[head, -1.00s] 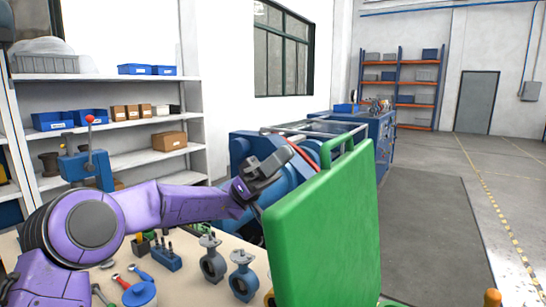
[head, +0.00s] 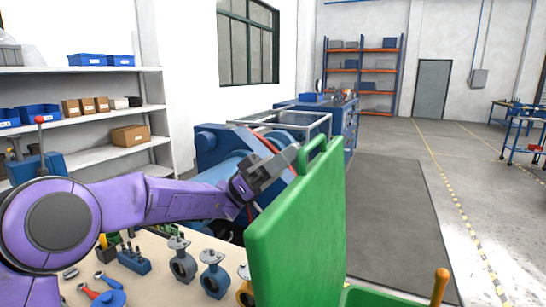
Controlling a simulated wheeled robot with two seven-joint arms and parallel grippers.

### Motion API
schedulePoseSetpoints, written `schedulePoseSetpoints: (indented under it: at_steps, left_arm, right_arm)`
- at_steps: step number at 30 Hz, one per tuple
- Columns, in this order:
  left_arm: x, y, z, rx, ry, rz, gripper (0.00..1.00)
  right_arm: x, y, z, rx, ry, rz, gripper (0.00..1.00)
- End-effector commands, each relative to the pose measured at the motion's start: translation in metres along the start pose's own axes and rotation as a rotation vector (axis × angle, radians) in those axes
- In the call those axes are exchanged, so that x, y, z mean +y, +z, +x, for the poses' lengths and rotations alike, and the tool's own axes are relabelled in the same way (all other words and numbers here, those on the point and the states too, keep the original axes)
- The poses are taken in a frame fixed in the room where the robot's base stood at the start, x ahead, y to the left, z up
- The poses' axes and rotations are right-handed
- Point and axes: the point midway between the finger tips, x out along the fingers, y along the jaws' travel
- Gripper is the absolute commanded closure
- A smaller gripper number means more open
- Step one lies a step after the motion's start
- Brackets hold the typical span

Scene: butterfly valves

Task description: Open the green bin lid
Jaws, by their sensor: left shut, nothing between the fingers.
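The green bin lid (head: 298,225) stands raised, close to upright, in the middle of the head view. Part of the green bin (head: 372,297) shows at the bottom, right of the lid. My left gripper (head: 290,155) is shut and empty, at the lid's upper left near the handle. I cannot tell whether it touches the lid. The lower part of the bin is out of view. My right gripper is not in view.
A workbench (head: 150,255) with butterfly valves (head: 212,272) and tools lies left of the lid. A blue machine (head: 215,145) stands behind my left arm. Shelves (head: 100,120) line the left wall. The floor at the right is open.

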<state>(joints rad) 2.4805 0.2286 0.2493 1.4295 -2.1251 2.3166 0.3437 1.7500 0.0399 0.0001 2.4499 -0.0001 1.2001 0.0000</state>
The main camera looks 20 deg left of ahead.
Motion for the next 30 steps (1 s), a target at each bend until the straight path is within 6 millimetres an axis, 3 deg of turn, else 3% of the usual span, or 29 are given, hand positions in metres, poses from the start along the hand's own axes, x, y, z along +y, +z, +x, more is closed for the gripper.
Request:
schedulePoseSetpoints:
  at_steps: [1,6,12,23,29,30]
  left_arm:
    - [0.0,0.005,0.014,-0.028,0.003,0.0,1.0]
    - [-0.001,0.026,0.045,-0.102,0.002,0.0,1.0]
    - [-0.002,0.038,0.059,-0.136,0.001,-0.002,1.0]
    - [-0.002,0.037,0.057,-0.135,0.002,-0.001,1.0]
    - [-0.001,0.013,0.035,-0.133,0.007,0.001,1.0]
    - [-0.001,0.012,0.023,-0.133,0.005,-0.004,1.0]
  right_arm:
    - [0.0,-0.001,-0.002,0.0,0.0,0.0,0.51]
    - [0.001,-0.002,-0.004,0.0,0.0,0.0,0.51]
    - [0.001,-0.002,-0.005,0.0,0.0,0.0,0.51]
    - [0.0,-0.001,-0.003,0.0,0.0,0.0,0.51]
    - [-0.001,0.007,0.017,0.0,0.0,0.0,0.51]
    - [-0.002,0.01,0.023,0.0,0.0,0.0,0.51]
